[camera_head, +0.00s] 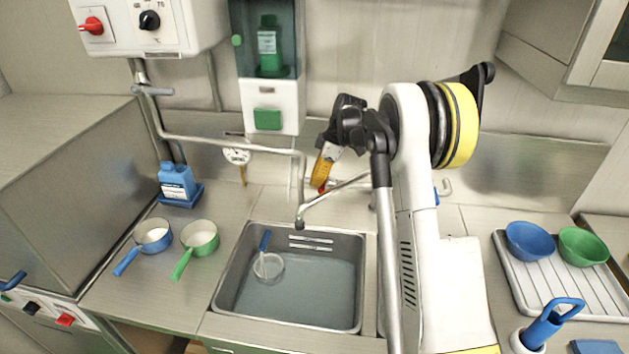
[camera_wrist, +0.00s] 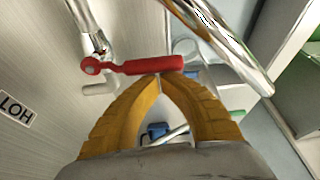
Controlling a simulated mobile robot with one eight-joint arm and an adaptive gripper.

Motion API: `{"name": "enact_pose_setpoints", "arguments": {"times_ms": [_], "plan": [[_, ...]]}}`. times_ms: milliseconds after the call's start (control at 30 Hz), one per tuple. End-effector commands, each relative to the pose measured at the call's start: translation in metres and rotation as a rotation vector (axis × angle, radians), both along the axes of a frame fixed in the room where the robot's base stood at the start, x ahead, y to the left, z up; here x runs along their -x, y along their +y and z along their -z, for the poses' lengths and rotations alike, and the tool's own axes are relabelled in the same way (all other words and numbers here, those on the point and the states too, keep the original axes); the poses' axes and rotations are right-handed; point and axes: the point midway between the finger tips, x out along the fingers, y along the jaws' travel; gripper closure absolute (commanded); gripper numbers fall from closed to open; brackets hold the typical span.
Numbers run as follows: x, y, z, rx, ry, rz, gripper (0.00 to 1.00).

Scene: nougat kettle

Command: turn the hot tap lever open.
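The hot tap lever is a red bar (camera_wrist: 145,66) lying across the upper middle of the wrist view, joined at its left end to a metal tap body (camera_wrist: 98,52). My gripper (camera_wrist: 160,77) has yellow ribbed fingers whose tips meet just at the lever's near edge, around its middle. Nothing shows between them; I cannot tell whether they touch the lever. In the head view my gripper (camera_head: 319,187) is over the back of the sink, with a bit of red lever (camera_head: 322,188) beside it.
The metal spout (camera_head: 302,190) hangs over the sink (camera_head: 222,290), which holds a strainer (camera_head: 268,266). Two pans, blue (camera_head: 153,235) and green (camera_head: 200,237), stand left with a blue bottle (camera_head: 175,180). Blue (camera_head: 529,240) and green bowls (camera_head: 583,245) sit on the right rack.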

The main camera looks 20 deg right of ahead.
Motion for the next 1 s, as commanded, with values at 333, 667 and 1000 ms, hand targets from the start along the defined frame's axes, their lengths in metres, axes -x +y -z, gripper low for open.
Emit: {"name": "enact_pose_setpoints", "arguments": {"times_ms": [333, 667, 1000], "plan": [[0.005, -0.007, 0.0, 0.002, 0.001, -0.074, 1.0], [0.015, -0.02, 0.001, 0.002, 0.001, -0.165, 1.0], [0.022, -0.033, 0.0, 0.002, 0.001, -0.165, 1.0]]}}
